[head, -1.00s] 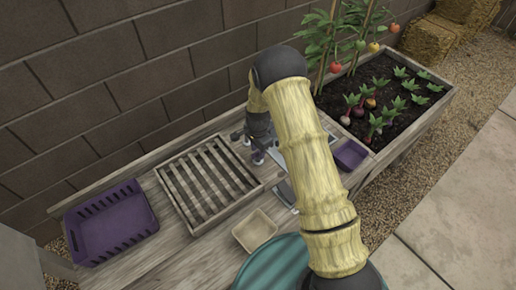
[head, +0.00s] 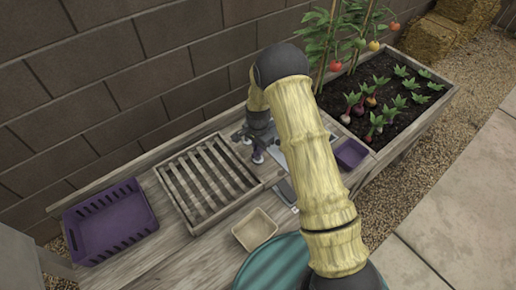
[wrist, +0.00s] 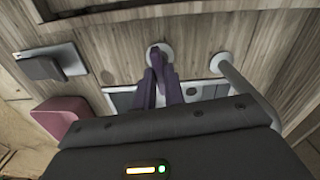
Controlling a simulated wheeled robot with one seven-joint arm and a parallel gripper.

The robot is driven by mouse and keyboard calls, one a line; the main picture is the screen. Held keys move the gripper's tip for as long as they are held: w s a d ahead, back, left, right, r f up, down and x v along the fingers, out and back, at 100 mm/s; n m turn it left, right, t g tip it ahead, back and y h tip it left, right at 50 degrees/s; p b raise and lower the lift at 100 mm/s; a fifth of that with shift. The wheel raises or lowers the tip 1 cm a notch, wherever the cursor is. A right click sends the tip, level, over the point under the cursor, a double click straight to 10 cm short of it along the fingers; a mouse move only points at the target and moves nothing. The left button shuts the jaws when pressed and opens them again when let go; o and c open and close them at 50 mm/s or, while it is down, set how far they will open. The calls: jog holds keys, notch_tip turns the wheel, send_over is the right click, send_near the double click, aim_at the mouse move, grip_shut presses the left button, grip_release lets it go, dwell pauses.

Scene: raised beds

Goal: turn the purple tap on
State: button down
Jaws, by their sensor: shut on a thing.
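The purple tap (wrist: 156,60) stands on a pale round base on the wooden bench, in the upper middle of the wrist view. My gripper (wrist: 160,84) is shut on its purple handle, and the fingers cover part of it. In the head view the purple tap (head: 257,156) shows small beside my gripper, right of the slatted rack. My arm hides much of that area there. Whether water runs cannot be seen.
A grey pipe (wrist: 249,88) rises close to the right of the tap in the wrist view. A dark block (wrist: 42,67) sits to the left. A slatted rack (head: 207,178), a purple crate (head: 108,222), a beige tub (head: 254,229) and a small purple tub (head: 350,154) stand on the bench.

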jog(key=n+b, duration=0.1)
jog(key=n, duration=0.3)
jog(key=n+b, duration=0.1)
jog(key=n, duration=0.3)
jog(key=shift+n, duration=0.3)
jog(key=n, duration=0.3)
jog(key=shift+n, duration=0.3)
jog(key=n, duration=0.4)
jog(key=shift+b, duration=0.3)
jog(key=c, duration=1.5)
grip_release()
